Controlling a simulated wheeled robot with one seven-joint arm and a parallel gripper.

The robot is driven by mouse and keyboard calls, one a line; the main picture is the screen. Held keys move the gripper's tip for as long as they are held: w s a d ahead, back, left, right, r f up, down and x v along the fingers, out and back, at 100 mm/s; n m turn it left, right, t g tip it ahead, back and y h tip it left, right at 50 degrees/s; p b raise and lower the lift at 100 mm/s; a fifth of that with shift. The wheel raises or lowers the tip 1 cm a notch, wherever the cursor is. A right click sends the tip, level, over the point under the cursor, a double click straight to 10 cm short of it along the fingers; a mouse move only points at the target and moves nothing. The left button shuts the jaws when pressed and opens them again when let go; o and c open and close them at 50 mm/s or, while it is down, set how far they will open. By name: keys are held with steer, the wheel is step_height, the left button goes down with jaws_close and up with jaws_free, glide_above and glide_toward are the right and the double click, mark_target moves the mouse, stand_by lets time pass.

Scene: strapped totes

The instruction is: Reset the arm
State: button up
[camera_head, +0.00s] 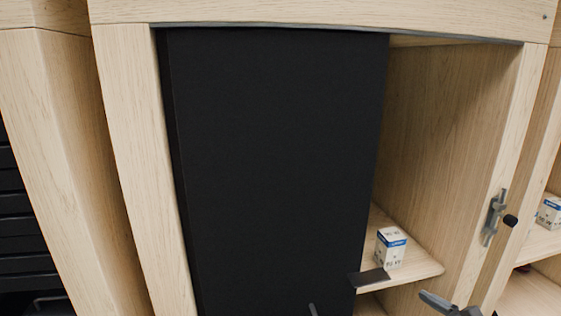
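A grey, finger-like part (445,304) enters at the bottom right edge and looks like part of my gripper. Only its tip shows, in front of the lower part of the cabinet's right post. I cannot tell whether the gripper is open or shut. A thin grey tip (312,310) also shows at the bottom edge, in front of the black panel; I cannot tell what it belongs to. Most of my arm is out of the picture.
A wooden cabinet (130,150) fills the view. A tall black panel (275,160) covers its left part, with a dark flat tab (370,278) low on its right. A white-and-blue box (390,247) stands on the shelf. A metal latch (494,218) is on the right post.

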steer(key=s+a+r+n+g+p, duration=0.2)
steer(key=a+n+g, duration=0.2)
steer(key=a+n, duration=0.3)
steer(key=s+a+r+n+g+p, duration=0.1)
steer(key=s+a+n+g+p, duration=0.1)
steer(key=a+n+g, duration=0.35)
steer(key=s+a+r+n+h+p, duration=0.3)
steer(key=s+r+n+h+p, duration=0.2)
steer(key=s+r+n, duration=0.7)
steer(key=s+n+t+p, duration=0.1)
steer(key=s+n, duration=0.2)
steer(key=shift+h, duration=0.4)
